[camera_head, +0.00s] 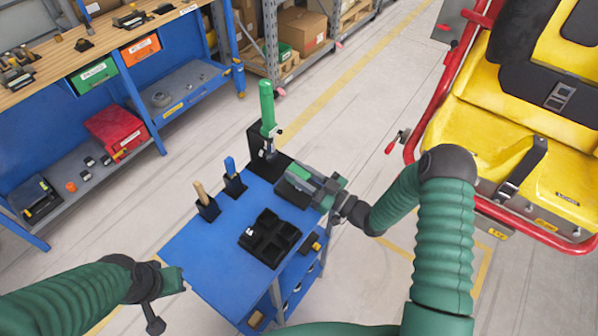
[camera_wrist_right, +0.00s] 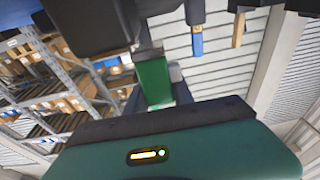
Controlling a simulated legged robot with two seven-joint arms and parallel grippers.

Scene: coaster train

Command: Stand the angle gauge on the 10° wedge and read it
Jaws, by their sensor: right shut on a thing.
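My right gripper (camera_head: 314,187) is over the far right corner of the blue cart top (camera_head: 205,255). It is shut on a small dark thing with a greenish face (camera_head: 297,173), which may be the angle gauge; the jaws partly hide it. A dark block (camera_head: 288,194) lies just below it; I cannot tell if this is the 10° wedge, or whether the two touch. No gauge reading or wedge marking is legible. The right gripper's teal body (camera_wrist_right: 170,155) fills the bottom of the right wrist view. My left gripper (camera_head: 172,285) is by the cart's near left edge, its jaws unclear.
A green-handled tool (camera_head: 267,105) stands in a tall black holder (camera_head: 265,160) at the back. Blue-handled (camera_head: 231,167) and wooden-handled (camera_head: 201,192) tools stand in black holders. A black compartment tray (camera_head: 270,238) lies nearer. The yellow coaster seat (camera_head: 485,130) is right, a workbench (camera_head: 110,40) left.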

